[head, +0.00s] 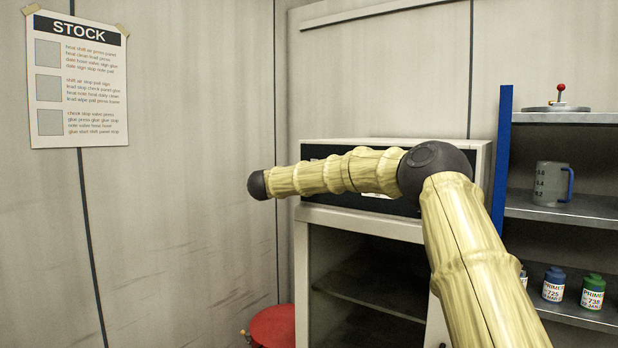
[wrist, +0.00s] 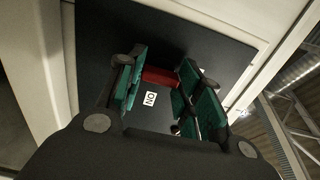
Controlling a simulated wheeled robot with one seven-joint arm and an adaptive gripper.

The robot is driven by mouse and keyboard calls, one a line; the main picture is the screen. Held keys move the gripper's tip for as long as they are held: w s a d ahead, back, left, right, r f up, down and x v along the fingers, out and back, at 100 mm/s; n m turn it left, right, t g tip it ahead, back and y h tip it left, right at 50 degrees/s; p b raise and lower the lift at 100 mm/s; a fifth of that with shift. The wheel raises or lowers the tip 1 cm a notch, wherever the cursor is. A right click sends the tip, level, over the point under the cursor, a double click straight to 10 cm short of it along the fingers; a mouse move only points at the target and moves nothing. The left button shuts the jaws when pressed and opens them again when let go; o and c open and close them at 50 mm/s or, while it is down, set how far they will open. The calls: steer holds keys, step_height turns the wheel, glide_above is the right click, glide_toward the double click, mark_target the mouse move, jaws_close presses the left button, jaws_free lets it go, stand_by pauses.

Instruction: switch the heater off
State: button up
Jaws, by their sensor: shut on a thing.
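The heater appears to be the pale box with a dark front panel (head: 400,207) on top of the cabinet. My arm crosses in front and hides much of that panel. In the wrist view the dark panel (wrist: 225,62) fills the middle, with a red switch (wrist: 158,77) on it. A white label (wrist: 149,99) beside the switch seems to read ON, turned sideways. My gripper (wrist: 160,86) has its green-padded fingers on either side of the red switch and is shut on it. The exact contact is partly hidden by the fingers. The gripper cannot be made out in the head view.
An open cabinet (head: 302,275) stands under the box. To the right, a blue post (head: 502,150) edges grey shelves holding a measuring jug (head: 552,184) and paint cans (head: 593,291). A red drum-like thing (head: 273,326) is low at left.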

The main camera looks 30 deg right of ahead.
steer(key=o, duration=1)
steer(key=shift+w+a, duration=0.1)
steer(key=shift+a, duration=0.05)
steer(key=v, duration=1.2)
steer(key=shift+f, duration=0.1)
steer(key=shift+f, duration=0.1)
